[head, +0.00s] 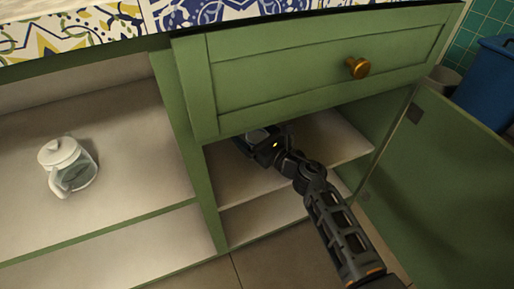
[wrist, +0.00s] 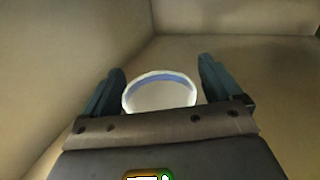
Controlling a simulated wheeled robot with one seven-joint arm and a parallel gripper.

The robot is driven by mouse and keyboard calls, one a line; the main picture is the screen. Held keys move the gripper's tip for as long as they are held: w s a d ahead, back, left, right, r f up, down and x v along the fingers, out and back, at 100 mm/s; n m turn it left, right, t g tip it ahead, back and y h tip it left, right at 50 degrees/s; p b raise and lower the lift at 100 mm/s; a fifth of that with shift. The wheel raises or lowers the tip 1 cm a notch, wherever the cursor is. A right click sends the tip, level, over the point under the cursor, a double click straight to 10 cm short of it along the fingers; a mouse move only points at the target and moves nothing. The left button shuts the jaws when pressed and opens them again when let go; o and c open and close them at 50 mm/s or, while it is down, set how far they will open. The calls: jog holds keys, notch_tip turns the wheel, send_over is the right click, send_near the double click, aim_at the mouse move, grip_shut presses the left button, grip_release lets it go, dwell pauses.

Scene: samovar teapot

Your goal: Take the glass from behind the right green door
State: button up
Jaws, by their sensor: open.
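The right green door (head: 441,185) stands open at the right of the head view. My arm reaches into the cabinet behind it, under the drawer. In the wrist view a pale round vessel (wrist: 159,97) with a white rim and a blue band inside the rim shows between the fingers; I take it to be the glass. My gripper (wrist: 160,78) is open, with one finger on each side of the vessel. I cannot tell whether the fingers touch it. In the head view my gripper (head: 250,140) is partly hidden under the drawer, and the glass is hard to make out there.
A green drawer front (head: 310,70) with a brass knob (head: 357,68) hangs just above my gripper. A cabinet shelf (head: 235,185) lies below it. A white-lidded glass teapot (head: 68,166) stands in the left compartment. A blue bin (head: 487,85) is at the far right.

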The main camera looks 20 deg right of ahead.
jog(key=shift+c, duration=0.4)
jog(key=c, duration=1)
jog(key=shift+c, duration=0.2)
